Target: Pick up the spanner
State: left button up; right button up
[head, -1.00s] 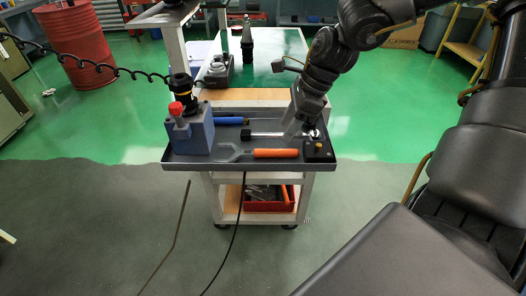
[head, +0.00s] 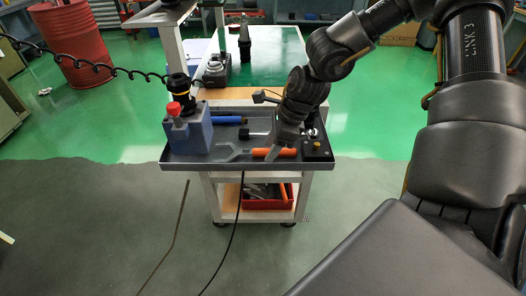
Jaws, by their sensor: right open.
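The spanner (head: 259,152), with a grey forked head and an orange handle, lies flat in the dark tray (head: 190,162) on top of the cart. Its head points left. My right gripper (head: 272,153) is open and angled down over the orange handle, hiding part of it. I cannot tell whether the handle is between the fingers or below them. My left gripper is not in view.
A blue-grey box with a red knob (head: 190,134) stands at the tray's left. A blue-handled tool (head: 229,120) and a black-ended tool (head: 244,134) lie behind the spanner.

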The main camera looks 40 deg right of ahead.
jog(key=shift+f+b, duration=0.2)
jog(key=shift+b, duration=0.45)
dwell(0.5)
grip_shut()
